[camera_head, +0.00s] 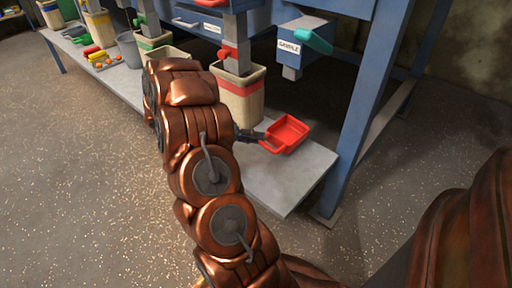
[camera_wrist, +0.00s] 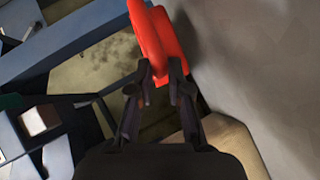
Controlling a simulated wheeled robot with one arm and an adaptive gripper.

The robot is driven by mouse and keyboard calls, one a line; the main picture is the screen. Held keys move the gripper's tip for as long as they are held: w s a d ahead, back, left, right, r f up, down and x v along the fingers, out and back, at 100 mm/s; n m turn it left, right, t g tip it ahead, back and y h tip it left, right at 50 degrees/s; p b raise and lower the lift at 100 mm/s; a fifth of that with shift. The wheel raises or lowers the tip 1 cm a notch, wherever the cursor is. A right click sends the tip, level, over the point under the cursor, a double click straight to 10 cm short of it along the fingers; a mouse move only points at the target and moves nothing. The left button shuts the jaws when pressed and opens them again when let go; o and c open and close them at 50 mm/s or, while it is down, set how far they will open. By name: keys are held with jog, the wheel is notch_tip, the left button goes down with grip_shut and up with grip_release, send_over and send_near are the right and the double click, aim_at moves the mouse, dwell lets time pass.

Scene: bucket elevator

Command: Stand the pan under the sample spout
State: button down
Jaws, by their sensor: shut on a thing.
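The red pan (camera_head: 289,133) is at the right end of the grey bench, its handle toward my gripper. My gripper (camera_head: 264,137) is shut on the pan's handle, to the left of the pan. In the wrist view the pan (camera_wrist: 151,35) rises from between the fingertips of my gripper (camera_wrist: 160,80).
The grey bench (camera_head: 285,185) has bare room in front of the pan. A tan bin with a red band (camera_head: 240,98) stands left of it. A blue frame leg (camera_head: 362,120) rises at the right. A green handle (camera_head: 314,41) sticks out by the spout.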

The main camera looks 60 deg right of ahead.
notch_tip(320, 180, down, 4)
jog(key=shift+r+b, duration=0.15)
jog(key=shift+b, duration=0.9)
jog(key=c, duration=1.1)
grip_release()
jog(key=shift+r, duration=0.1)
jog(key=shift+p+v, duration=2.7)
jog(key=shift+v, duration=3.35)
